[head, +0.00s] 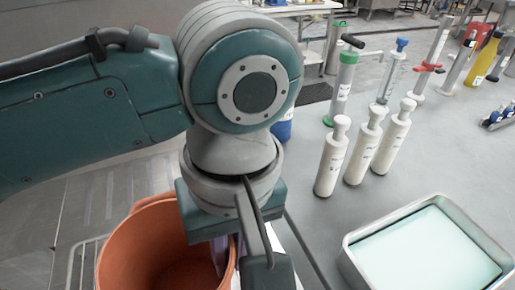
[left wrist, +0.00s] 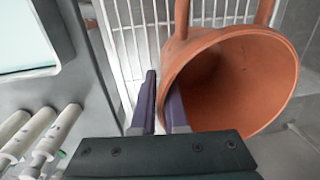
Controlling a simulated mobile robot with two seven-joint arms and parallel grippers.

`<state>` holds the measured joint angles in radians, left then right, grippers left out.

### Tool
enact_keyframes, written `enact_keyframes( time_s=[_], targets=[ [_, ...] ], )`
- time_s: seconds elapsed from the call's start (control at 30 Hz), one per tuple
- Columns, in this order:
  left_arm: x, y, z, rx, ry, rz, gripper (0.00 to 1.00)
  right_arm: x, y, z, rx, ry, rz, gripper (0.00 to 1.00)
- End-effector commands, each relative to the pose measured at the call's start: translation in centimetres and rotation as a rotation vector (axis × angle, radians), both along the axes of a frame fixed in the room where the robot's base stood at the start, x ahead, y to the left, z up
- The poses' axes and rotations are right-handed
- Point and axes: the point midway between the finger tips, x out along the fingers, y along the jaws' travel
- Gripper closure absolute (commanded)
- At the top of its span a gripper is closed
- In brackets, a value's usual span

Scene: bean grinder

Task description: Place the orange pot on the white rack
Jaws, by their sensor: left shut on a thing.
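The orange pot (head: 125,255) is at the bottom left of the head view, open at the top and cut off by the frame edge. In the left wrist view the pot (left wrist: 262,75) appears with its mouth toward the camera. My left gripper (left wrist: 163,100) is shut on the pot's rim, one purple finger outside the wall and one inside. In the head view my left gripper (head: 226,256) is at the pot's right side, partly hidden by my wrist. The white wire rack (left wrist: 128,45) shows beside and behind the pot. I cannot tell whether they touch.
A metal tray with a pale green inside (head: 425,250) is on the grey counter at the right. Several white bottles (head: 331,162) stand behind it. A green-based cylinder (head: 343,80) and a yellow bottle (head: 484,60) stand farther back. My left arm covers the upper left.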

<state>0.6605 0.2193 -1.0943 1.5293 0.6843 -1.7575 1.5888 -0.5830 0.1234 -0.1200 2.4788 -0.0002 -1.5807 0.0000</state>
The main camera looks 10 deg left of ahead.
Motion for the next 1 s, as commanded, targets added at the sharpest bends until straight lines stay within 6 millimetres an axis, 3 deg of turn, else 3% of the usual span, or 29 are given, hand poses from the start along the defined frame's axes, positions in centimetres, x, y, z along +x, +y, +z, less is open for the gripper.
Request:
enact_keyframes(
  time_s=[0.4, 0.8, 0.83, 1.0],
  targets=[
    [0.0, 0.0, -4.8, 0.0, 0.0, 0.0, 1.0, 0.1, 0.0, -1.2, 0.001, -0.003, 0.0, 1.0],
    [0.0, 0.0, -5.3, -0.001, -0.002, 0.0, 1.0, 0.1, 0.1, -1.2, 0.004, -0.005, -0.002, 1.0],
    [0.0, 0.0, -5.3, -0.001, -0.002, 0.001, 0.88, 0.1, 0.1, -1.2, 0.004, -0.006, -0.002, 1.0],
    [0.0, 0.0, -5.3, -0.001, -0.002, 0.0, 0.69, 0.1, 0.1, -1.1, 0.005, -0.005, -0.004, 1.0]
  ],
)
